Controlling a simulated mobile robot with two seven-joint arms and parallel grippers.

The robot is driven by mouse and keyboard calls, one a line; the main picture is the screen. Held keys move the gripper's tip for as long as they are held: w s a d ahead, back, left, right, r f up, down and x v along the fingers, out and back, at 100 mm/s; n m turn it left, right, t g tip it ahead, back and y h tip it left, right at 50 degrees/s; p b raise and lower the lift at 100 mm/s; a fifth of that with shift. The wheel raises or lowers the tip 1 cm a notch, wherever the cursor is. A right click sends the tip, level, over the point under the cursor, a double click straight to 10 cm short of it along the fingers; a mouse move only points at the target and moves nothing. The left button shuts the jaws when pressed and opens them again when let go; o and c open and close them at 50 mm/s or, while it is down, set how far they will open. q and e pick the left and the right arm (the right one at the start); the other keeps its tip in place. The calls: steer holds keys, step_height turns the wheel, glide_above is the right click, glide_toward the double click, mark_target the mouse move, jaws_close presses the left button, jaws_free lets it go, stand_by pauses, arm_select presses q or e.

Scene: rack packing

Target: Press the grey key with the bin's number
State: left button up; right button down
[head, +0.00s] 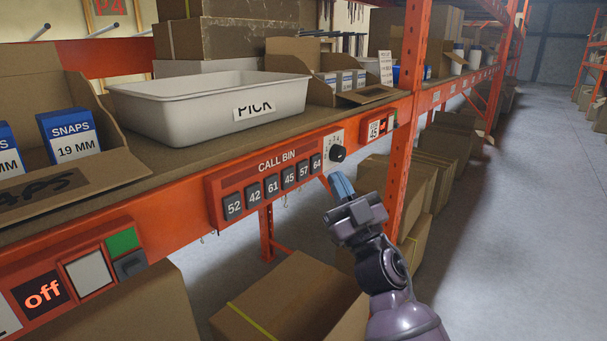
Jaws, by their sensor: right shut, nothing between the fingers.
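The red CALL BIN panel (277,167) is on the orange front beam of the shelf. Its row of dark grey keys reads, left to right, 52 (234,207), 42 (255,196), 61 (272,187), 45 (289,179), 57 (303,171) and 64 (316,163). A whitish-grey bin (190,121) labelled PICK stands on the shelf above. My right gripper (340,184) is shut and empty, its blue fingertips just right of and below key 64; I cannot tell whether they touch the beam. My left gripper is out of view.
A black knob (337,153) sits right of the keys. A small tag reading 45 (374,130) is further right on the beam. At lower left are an "off" display (44,292) and a green square (121,242). An orange upright (407,130) stands right of the panel; cardboard boxes (290,297) lie below.

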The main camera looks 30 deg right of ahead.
mark_target(303, 171)
steer(key=w, duration=0.1)
steer(key=w+a, duration=0.1)
steer(key=w, duration=0.1)
steer(key=shift+w+a, duration=0.3)
steer(key=shift+w, duration=0.1)
stand_by(1.0)
stand_by(0.8)
steer(key=shift+w, duration=0.15)
steer(key=shift+w+a, duration=0.15)
steer(key=shift+w, duration=0.1)
stand_by(0.4)
